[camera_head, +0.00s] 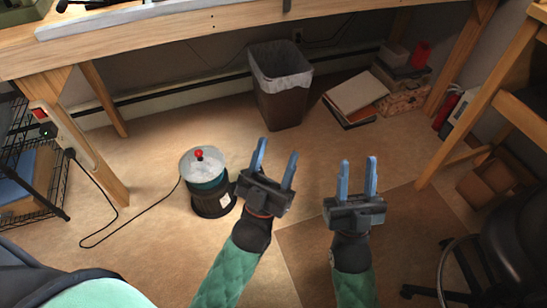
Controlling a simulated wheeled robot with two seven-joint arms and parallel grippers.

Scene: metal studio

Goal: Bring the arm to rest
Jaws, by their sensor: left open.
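My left gripper (273,166) is open, with its two blue fingers apart and nothing between them. It is in the middle of the head view, just right of the small pot with a red knob (202,168). My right gripper (357,178) is to the right of it, with its two blue fingers also apart and nothing between them. Both grippers point away from me, toward the space under the workbench. Green sleeves cover both of my forearms, which come in from the bottom edge.
A wooden workbench (200,37) spans the top. A lined waste bin (281,95) and piled books (354,97) stand under it. A black cable crosses the floor at left. A wire shelf (30,165) is at far left, an office chair (485,265) at lower right.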

